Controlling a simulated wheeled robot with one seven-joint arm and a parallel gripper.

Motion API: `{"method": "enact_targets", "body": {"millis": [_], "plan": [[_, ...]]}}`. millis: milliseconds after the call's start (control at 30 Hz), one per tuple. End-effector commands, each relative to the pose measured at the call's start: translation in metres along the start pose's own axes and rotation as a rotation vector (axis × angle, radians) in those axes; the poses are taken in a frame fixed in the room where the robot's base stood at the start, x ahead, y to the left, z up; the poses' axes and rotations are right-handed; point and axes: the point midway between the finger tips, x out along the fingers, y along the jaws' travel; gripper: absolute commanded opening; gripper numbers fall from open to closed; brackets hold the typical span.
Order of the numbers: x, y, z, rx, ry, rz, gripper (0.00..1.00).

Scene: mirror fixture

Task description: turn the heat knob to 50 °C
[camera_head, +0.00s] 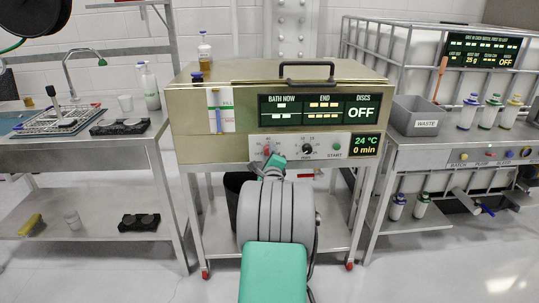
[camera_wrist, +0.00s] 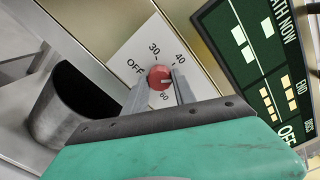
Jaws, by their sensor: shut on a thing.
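The heat knob (camera_wrist: 159,74) is red and sits on a white panel (camera_wrist: 135,53) marked OFF, 30, 40 and 60 in the wrist view. My gripper (camera_wrist: 157,82) is shut on the knob, with one grey finger on each side of it. A short white mark on the knob points to the right, toward the right finger, which covers part of the scale. The green display (camera_head: 365,145) reads 24 °C and 0 min.
A black knob (camera_head: 308,149) and a green START button (camera_head: 337,146) lie right of my gripper. The dark display (camera_head: 315,110) shows OFF under DISCS. A dark bin (camera_head: 233,187) stands below the bath. A grey waste box (camera_head: 418,117) is at right.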

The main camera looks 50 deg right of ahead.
Motion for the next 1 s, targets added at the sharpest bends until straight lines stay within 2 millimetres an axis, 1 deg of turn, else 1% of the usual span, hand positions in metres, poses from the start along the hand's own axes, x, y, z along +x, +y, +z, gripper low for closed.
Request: {"method": "enact_targets", "body": {"millis": [33,200,500,700,1000], "plan": [[0.0007,-0.003,0.0017,0.04,-0.003,-0.005,0.0],[0.0007,-0.003,0.0018,0.181,-0.003,-0.005,0.0],[0.0008,-0.0027,0.0019,0.351,-0.004,-0.005,0.0],[0.0008,-0.0024,0.0019,0.402,-0.004,-0.005,0.0],[0.0008,-0.0022,0.0019,0.415,-0.004,-0.004,0.0]]}}
